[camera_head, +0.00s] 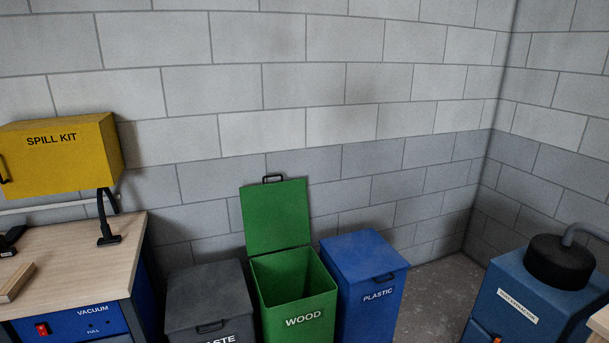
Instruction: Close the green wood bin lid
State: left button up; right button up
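The green wood bin (320,317) stands against the grey block wall, with a "WOOD" label on its front. Its green lid (275,217) is open and stands upright at the back of the bin, with a dark handle (273,179) at the top edge. The bin's opening is uncovered, and the part of the inside that shows looks empty; its bottom is hidden. Neither of my grippers is in the head view.
A dark grey waste bin (207,291) stands close on the left and a blue plastic bin (365,262) on the right, both lidded. A workbench (75,262) and yellow spill kit (58,157) are left. A blue dust extractor (530,305) is right, past bare floor (440,289).

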aim_at(275, 216)
jog(key=z, duration=0.9)
jog(key=i, duration=2.6)
jog(key=u, duration=0.95)
